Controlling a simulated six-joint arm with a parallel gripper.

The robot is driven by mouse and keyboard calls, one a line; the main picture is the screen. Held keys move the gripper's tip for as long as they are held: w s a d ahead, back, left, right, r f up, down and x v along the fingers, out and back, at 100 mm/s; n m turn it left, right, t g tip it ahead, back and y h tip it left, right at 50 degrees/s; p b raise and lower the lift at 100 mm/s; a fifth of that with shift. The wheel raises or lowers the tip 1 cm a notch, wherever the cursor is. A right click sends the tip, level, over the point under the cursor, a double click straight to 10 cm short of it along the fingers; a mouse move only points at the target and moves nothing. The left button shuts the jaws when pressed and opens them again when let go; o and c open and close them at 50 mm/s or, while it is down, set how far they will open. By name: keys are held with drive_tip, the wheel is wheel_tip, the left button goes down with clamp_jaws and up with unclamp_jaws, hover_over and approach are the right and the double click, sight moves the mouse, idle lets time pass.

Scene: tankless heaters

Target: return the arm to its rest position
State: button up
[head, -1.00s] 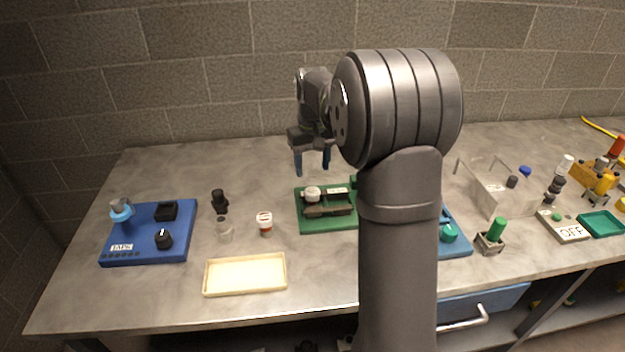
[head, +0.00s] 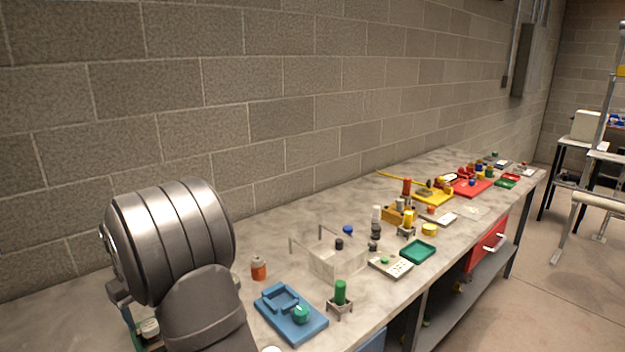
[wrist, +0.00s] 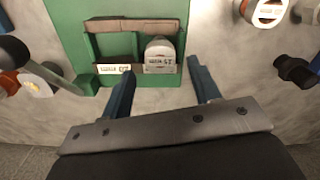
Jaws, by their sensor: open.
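My gripper (wrist: 163,66) shows in the wrist view with its two blue fingers spread apart and nothing held between them. The fingertips point at the near edge of a green fixture (wrist: 62,25), which has a dark bar and two labelled slots. A white round-topped part (wrist: 159,55) stands in the right slot, and the left slot looks empty. I cannot tell the exact height of the fingers above the bench.
The grey bench (head: 270,225) runs right along the block wall. In the wrist view, a dark part (wrist: 293,70) lies right.

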wheel_tip(320, 180, down, 6)
drive_tip(key=shift+r, duration=1.8)
drive_tip(key=shift+f, duration=0.15)
